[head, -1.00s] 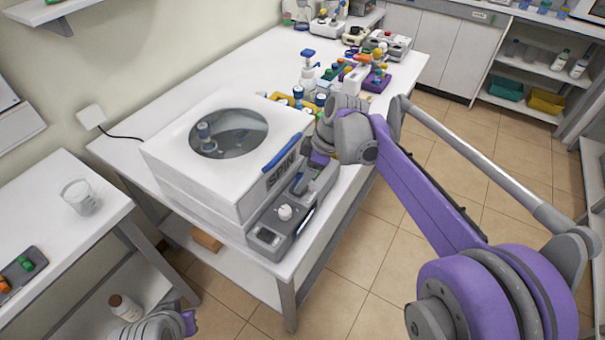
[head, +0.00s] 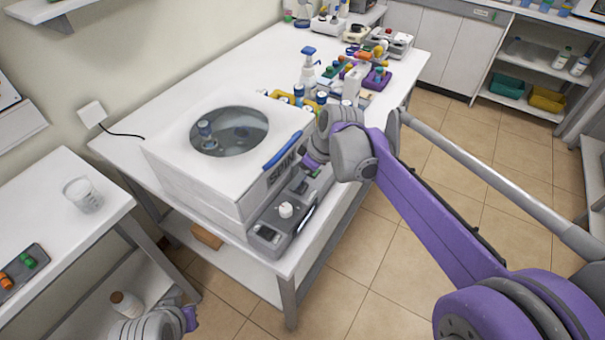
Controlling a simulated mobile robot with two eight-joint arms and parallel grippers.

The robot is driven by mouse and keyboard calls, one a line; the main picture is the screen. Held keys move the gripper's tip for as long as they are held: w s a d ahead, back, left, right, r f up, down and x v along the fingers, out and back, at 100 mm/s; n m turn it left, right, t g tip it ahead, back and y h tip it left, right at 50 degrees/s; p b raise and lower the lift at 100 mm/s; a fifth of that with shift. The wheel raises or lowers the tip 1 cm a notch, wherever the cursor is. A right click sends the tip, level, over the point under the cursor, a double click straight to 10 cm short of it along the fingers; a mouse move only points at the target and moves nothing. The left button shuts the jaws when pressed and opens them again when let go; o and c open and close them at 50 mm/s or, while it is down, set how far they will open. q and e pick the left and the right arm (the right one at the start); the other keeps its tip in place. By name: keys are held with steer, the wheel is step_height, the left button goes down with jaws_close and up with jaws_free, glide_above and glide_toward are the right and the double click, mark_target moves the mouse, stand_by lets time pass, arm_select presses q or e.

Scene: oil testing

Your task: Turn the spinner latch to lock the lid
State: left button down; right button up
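The spinner (head: 172,172) is a white box on the long table, with its lid (head: 267,142) down. The lid has a round window, a blue handle (head: 282,151) and the word SPIN on its front. A grey panel (head: 264,234) at the front carries a white knob (head: 286,210) and a small dark part (head: 300,187), which looks like the latch; its turn angle is too small to read. My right gripper (head: 309,163) is close to the panel's far end, by that part; its fingers are mostly hidden. My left gripper (head: 189,318) is low at the bottom left, away from the spinner.
A spray bottle (head: 308,68) and racks with coloured caps stand behind the spinner. A side table (head: 60,225) at the left holds a beaker (head: 83,195) and a dark tray (head: 24,275). Tiled floor is free in front of the long table.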

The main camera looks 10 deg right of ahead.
steer(key=o, duration=1.4)
steer(key=shift+c, duration=0.2)
steer(key=v, duration=1)
steer(key=shift+d+r+p, duration=0.15)
steer(key=shift+r+p, duration=0.2)
steer(key=shift+s, duration=0.2)
